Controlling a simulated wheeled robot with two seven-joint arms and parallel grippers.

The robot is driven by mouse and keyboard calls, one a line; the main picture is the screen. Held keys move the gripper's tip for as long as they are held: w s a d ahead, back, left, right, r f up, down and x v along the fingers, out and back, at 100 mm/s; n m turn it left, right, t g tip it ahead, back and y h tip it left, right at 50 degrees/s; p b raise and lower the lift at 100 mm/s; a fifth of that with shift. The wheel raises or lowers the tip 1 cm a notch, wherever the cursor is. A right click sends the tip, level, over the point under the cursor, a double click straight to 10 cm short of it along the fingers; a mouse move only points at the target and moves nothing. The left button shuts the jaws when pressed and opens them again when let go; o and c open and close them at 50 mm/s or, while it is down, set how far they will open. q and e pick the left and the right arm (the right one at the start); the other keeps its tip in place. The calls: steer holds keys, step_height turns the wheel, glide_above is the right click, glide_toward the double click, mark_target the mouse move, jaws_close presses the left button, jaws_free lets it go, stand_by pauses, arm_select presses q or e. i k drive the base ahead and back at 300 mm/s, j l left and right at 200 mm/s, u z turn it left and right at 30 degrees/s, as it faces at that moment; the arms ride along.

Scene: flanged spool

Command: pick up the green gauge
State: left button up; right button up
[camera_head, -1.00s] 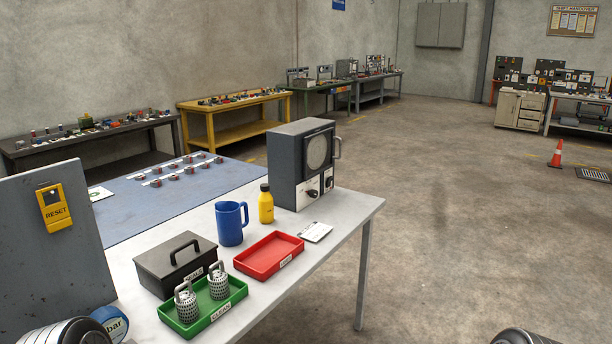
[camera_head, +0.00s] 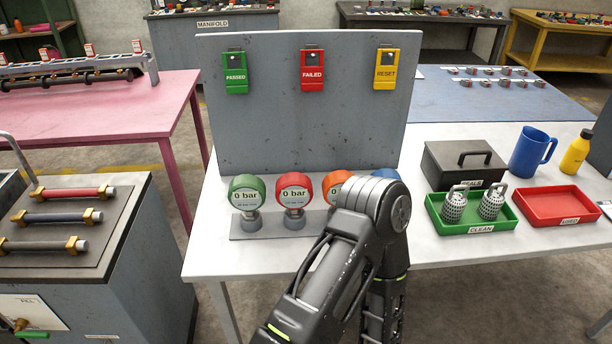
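The green gauge (camera_head: 246,190) has a round white face reading "0 bar" and stands upright on a short grey stem. It is leftmost in a row on a grey base strip (camera_head: 245,233) on the white table. A red gauge (camera_head: 293,191) stands to its right, then an orange gauge (camera_head: 337,181) partly hidden by my arm, and a blue gauge (camera_head: 387,174) mostly hidden. My bent dark arm, which appears to be the left one, rises in front of the row, right of the green gauge and apart from it. Neither gripper shows.
A grey panel (camera_head: 300,125) with green, red and yellow tags stands behind the gauges. To the right are a black box (camera_head: 462,168), a green tray (camera_head: 428,205), a red tray (camera_head: 560,206), a blue mug (camera_head: 530,152) and a yellow bottle (camera_head: 577,153). The tabletop left of the green gauge is clear.

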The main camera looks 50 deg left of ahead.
mark_target(247, 193)
steer(key=u, duration=2.15)
steer(key=i+j, duration=0.45)
steer(key=j+z, duration=0.1)
steer(key=z, duration=1.35)
steer(key=l+z, duration=0.2)
steer(key=j+u, duration=0.1)
